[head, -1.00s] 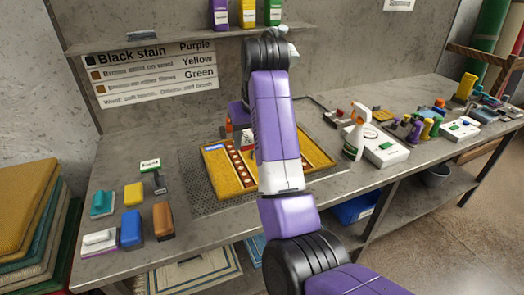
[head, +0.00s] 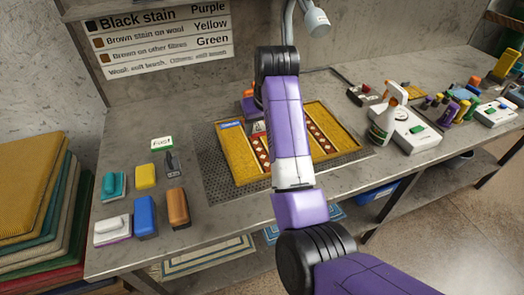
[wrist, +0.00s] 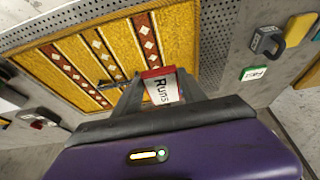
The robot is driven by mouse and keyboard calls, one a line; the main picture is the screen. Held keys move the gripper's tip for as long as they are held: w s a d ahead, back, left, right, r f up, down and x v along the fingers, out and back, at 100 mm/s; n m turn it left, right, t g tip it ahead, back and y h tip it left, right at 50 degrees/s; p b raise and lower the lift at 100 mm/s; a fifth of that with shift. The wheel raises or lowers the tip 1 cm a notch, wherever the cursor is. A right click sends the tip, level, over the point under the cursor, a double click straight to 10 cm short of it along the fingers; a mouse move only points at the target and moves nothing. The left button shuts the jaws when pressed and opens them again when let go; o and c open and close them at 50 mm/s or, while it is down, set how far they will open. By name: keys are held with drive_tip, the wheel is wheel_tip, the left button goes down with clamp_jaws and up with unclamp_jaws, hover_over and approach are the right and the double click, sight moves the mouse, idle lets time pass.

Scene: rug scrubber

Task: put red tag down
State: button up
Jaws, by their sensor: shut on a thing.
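The red tag, a red and white card lettered "Runs", shows between my fingers in the wrist view (wrist: 162,88). My gripper (wrist: 158,80) is shut on it. In the head view, the tag (head: 259,128) appears in front of the yellow patterned rug (head: 240,165), partly hidden by my purple arm. The rug lies on a perforated grey panel (head: 212,180). Whether the tag touches the rug is unclear. A green-edged "Fast" tag (head: 162,143) stands left of the panel; it also shows in the wrist view (wrist: 254,73).
Several brushes and sponges, including a blue one (head: 145,216), sit on the bench's left end. A spray bottle (head: 388,112) and a white scale-like device (head: 411,133) stand right of the rug. A bare bench strip (head: 225,222) runs along the front.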

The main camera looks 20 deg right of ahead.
sight(259, 160)
wheel_tip(259, 160, down, 11)
drive_tip(key=shift+f+p, duration=0.2)
drive_tip(key=shift+p, duration=0.25)
drive_tip(key=shift+f, duration=0.15)
drive_tip(key=o, duration=1.5)
drive_tip(key=v, duration=1.2)
drive_tip(key=shift+b, duration=0.3)
